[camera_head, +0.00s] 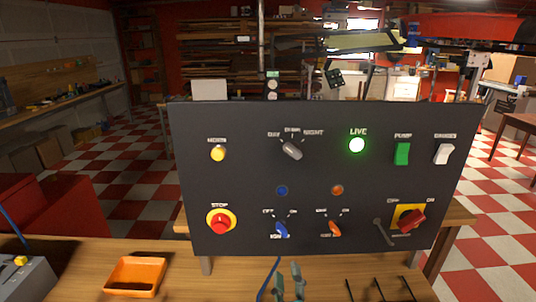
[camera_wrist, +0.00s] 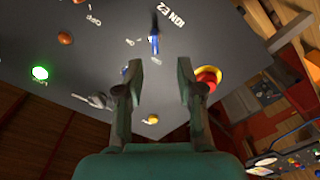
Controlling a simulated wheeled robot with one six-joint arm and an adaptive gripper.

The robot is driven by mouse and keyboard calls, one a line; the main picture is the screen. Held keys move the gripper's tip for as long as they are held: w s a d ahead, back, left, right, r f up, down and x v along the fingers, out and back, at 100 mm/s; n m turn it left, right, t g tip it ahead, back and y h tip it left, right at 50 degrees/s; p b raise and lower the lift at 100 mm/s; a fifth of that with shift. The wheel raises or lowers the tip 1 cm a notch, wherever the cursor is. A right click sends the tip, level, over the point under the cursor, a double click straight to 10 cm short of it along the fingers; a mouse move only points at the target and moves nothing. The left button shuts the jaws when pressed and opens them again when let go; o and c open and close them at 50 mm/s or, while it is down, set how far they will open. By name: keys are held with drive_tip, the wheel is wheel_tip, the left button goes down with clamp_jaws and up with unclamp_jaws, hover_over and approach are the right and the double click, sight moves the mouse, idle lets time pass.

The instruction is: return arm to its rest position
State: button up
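My gripper (camera_head: 287,270) is at the bottom centre of the head view, low in front of the dark control panel (camera_head: 250,175). In the wrist view its two green-grey fingers (camera_wrist: 159,80) stand apart with nothing between them. The panel (camera_wrist: 205,28) appears tilted beyond the fingertips, with a blue toggle (camera_wrist: 153,42) above the gap and the red stop button (camera_wrist: 212,76) beside the right finger. No contact between fingers and panel is visible. Most of my arm is out of view.
The LIVE lamp (camera_head: 357,145) glows green. The panel also carries a red rotary switch (camera_head: 411,220), an orange toggle (camera_head: 334,229) and a green pump switch (camera_head: 402,154). An orange tray (camera_head: 135,277) and dark hooks (camera_head: 379,290) are on the wooden bench (camera_head: 225,283).

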drive_tip(key=s+d+f+m+g+y, duration=0.1)
drive_tip(key=s+d+f, duration=0.3)
drive_tip(key=s+f, duration=0.4)
drive_tip(key=s+d+f+m+g, duration=0.1)
drive_tip(key=s+d+f, duration=0.3)
drive_tip(key=s+f, duration=0.4)
drive_tip(key=s+d+r+m, duration=0.1)
drive_tip(key=s+d+m, duration=0.1)
drive_tip(key=s, duration=1)
drive_tip(key=s+d+r+m+g+h, duration=0.1)
drive_tip(key=s+d+m, duration=0.2)
drive_tip(key=s, duration=1)
drive_tip(key=shift+d+r+m, duration=0.15)
drive_tip(key=shift+d+m, duration=0.15)
drive_tip(key=shift+m, duration=0.3)
